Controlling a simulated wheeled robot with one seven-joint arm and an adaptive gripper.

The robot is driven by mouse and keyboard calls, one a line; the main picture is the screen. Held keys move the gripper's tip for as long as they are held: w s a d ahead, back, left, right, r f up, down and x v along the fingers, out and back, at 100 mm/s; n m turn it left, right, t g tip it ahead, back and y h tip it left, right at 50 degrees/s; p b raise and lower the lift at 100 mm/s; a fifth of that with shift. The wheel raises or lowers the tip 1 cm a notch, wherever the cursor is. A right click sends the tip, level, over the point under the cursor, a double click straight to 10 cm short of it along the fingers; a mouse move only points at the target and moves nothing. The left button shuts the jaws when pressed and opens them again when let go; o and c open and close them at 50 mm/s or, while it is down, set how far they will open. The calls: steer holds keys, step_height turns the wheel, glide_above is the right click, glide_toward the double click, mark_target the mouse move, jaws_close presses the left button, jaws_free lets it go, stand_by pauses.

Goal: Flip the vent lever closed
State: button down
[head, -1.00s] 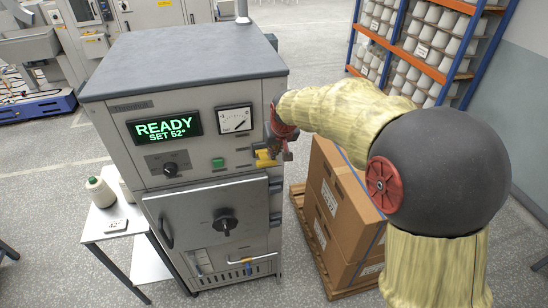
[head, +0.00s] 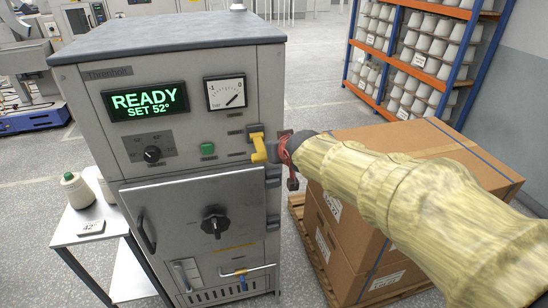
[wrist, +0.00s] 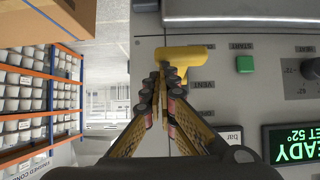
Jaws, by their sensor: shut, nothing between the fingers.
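The yellow vent lever (head: 258,146) is on the right side of the oven's front panel, below the gauge, with its arm pointing mostly downward. In the wrist view the lever (wrist: 185,54) lies just beyond my fingertips, near the VENT label (wrist: 201,85). My gripper (wrist: 160,75) is shut and empty, its tips close together by the lever. I cannot tell whether they touch it. In the head view my gripper (head: 275,150) is just right of the lever, its fingers mostly hidden. The oven (head: 90,140) shows READY, SET 52° on its display (head: 144,101).
A green button (head: 208,149) and a black dial (head: 152,154) are left of the lever. The oven door (head: 180,205) is shut below. Cardboard boxes (head: 410,150) on a pallet stand at the right under my arm. A side table (head: 75,233) is at the left.

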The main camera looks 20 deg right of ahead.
step_height(320, 180, down, 6)
steer(key=b, duration=0.7)
steer(key=shift+w+f, duration=0.15)
steer(key=shift+f, duration=0.05)
steer(key=shift+b, duration=0.3)
